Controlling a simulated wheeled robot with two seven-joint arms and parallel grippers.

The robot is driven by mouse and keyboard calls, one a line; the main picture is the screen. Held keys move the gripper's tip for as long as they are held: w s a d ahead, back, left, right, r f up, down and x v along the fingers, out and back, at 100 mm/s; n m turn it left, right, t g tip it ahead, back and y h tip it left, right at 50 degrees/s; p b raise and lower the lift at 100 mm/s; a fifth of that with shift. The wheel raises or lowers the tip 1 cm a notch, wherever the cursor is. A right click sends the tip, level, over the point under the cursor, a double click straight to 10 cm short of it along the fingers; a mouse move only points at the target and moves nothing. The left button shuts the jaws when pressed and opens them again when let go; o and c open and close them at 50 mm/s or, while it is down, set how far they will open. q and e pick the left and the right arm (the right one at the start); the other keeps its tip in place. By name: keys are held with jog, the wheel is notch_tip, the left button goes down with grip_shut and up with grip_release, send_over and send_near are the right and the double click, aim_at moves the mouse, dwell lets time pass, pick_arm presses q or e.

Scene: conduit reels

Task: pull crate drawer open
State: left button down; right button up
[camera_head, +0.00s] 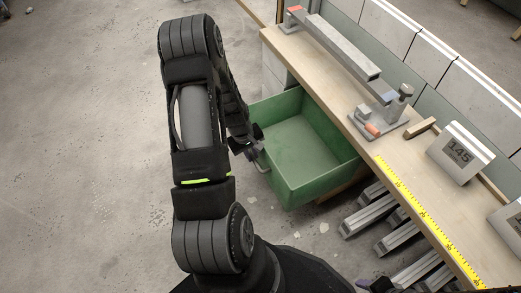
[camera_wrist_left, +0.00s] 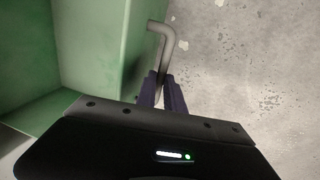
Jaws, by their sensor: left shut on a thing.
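The green crate drawer (camera_head: 312,176) sticks out to the left from under the workbench in the head view, and its inside looks empty. Its grey bar handle (camera_head: 262,163) is on the left outer face. My left gripper (camera_head: 255,151) is at that handle, partly hidden by my own arm. In the left wrist view, the fingers of my left gripper (camera_wrist_left: 162,90) are shut on the handle (camera_wrist_left: 162,42), whose bent end shows beyond the fingertips. The green drawer wall (camera_wrist_left: 92,60) is to the left there. My right gripper is not in view.
The wooden workbench (camera_head: 318,80) carries a long metal bar, a clamp fixture (camera_head: 380,122), a yellow ruler (camera_head: 425,212) and a block marked 145 (camera_head: 460,152). Several grey metal profiles (camera_head: 368,210) lie below the bench front. The concrete floor (camera_head: 85,150) to the left is clear.

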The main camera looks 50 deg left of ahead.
pick_arm(q)
jog(key=shift+s, duration=0.2)
jog(key=c, duration=1.5)
grip_release()
jog(key=shift+o, duration=0.2)
notch_tip(320, 180, up, 8)
jog(key=s+p, duration=0.1)
jog(key=p, duration=0.1)
jog(key=shift+s+a+f+p, duration=0.2)
jog(key=shift+a+p, duration=0.05)
jog(key=shift+p, duration=0.15)
